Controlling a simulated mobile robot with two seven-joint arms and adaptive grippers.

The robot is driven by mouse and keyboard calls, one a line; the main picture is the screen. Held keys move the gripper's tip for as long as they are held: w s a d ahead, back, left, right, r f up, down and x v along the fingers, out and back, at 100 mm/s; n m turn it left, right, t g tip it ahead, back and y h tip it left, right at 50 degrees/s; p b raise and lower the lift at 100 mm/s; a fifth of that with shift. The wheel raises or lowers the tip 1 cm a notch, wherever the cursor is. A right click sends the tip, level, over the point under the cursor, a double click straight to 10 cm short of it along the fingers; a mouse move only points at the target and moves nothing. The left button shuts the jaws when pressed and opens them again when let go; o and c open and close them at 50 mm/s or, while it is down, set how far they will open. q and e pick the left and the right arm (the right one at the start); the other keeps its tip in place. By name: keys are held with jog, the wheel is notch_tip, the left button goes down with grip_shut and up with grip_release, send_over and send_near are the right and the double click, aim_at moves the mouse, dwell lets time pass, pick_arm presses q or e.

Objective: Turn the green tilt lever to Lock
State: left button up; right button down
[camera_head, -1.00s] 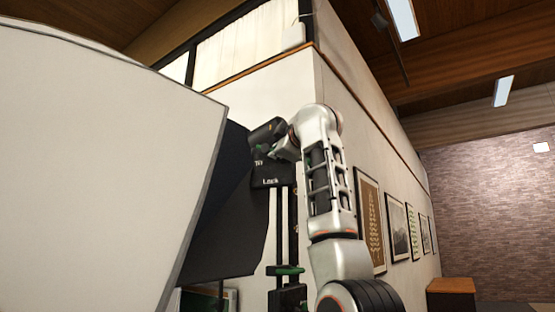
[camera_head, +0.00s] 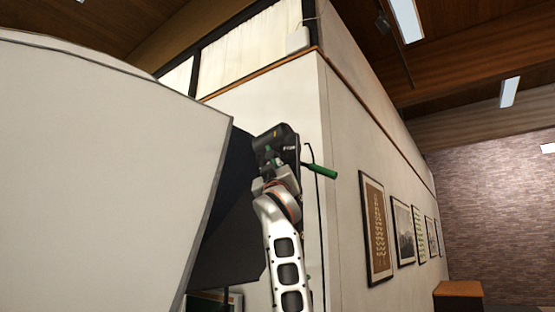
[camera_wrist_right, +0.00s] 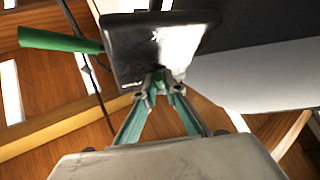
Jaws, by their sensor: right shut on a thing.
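A black head (camera_head: 286,140) with small white lettering stands in front of the white wall; I cannot read the letters for sure. The green lever handle (camera_head: 320,170) sticks out to the head's right and slopes slightly down. My right gripper (camera_head: 270,158) is at the head's lower left, apart from the green handle. In the wrist view its fingertips (camera_wrist_right: 162,86) close together at the lower edge of the black head (camera_wrist_right: 150,45); the exact part held is hidden. The green handle (camera_wrist_right: 60,41) lies to the upper left there. My left gripper is out of view.
A large pale panel (camera_head: 100,160) fills the left, with a dark surface (camera_head: 230,220) behind its edge. A thin dark hooked rod (camera_head: 310,152) is beside the green handle. Framed pictures (camera_head: 376,228) hang on the wall to the right, where there is free room.

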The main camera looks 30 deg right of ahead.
pick_arm(q)
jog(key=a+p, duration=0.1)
jog(key=p, duration=0.1)
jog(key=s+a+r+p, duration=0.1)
jog(key=p, duration=0.1)
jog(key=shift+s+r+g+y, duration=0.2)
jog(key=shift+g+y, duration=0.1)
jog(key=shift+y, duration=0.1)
pick_arm(e)
jog(key=m+h, duration=0.1)
jog(key=m, duration=0.1)
jog(key=m+g+h, duration=0.1)
jog(key=h, duration=0.1)
jog(key=w+m+g+h, duration=0.1)
jog(key=m, duration=0.1)
jog(key=shift+a+f+m+h, duration=0.1)
jog(key=shift+a+m+h, duration=0.2)
jog(key=shift+h, duration=0.1)
jog(key=c, duration=2.1)
grip_release()
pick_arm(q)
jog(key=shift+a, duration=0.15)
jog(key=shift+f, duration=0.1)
pick_arm(e)
jog(key=shift+s, duration=0.1)
jog(key=v, duration=0.7)
jog(key=shift+a+f, duration=0.15)
jog(key=shift+f, duration=0.1)
